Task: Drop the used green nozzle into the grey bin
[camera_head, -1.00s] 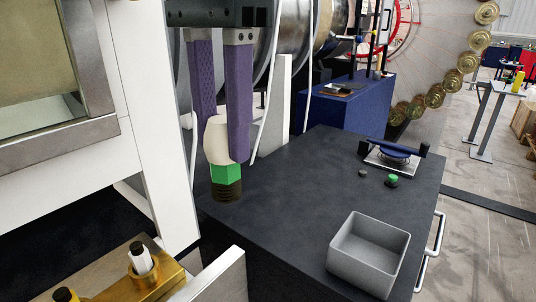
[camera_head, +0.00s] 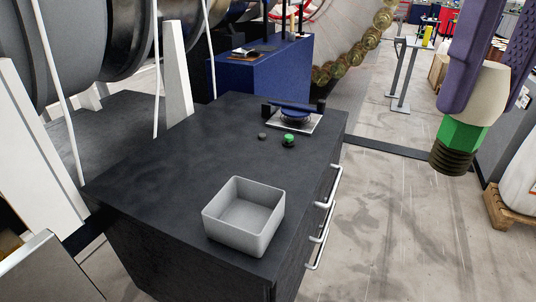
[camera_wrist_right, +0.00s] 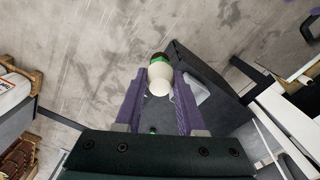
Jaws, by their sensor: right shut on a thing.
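The used green nozzle (camera_head: 461,133) has a cream upper part, a green hex collar and a dark threaded end pointing down. My right gripper (camera_head: 486,92) is shut on its cream part, with a purple finger on either side. It holds the nozzle in the air at the upper right, over the floor and right of the dark cabinet. The wrist view shows the nozzle (camera_wrist_right: 160,76) between the fingertips. The grey bin (camera_head: 232,238) stands open on the near part of the cabinet top and looks empty. My left gripper is not in view.
The dark cabinet (camera_head: 160,165) has handles on its right side. A small green-topped piece (camera_head: 288,140), a small dark piece (camera_head: 262,137) and a blue round device on a plate (camera_head: 294,117) are at its far end. A pallet (camera_head: 510,203) stands at the right.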

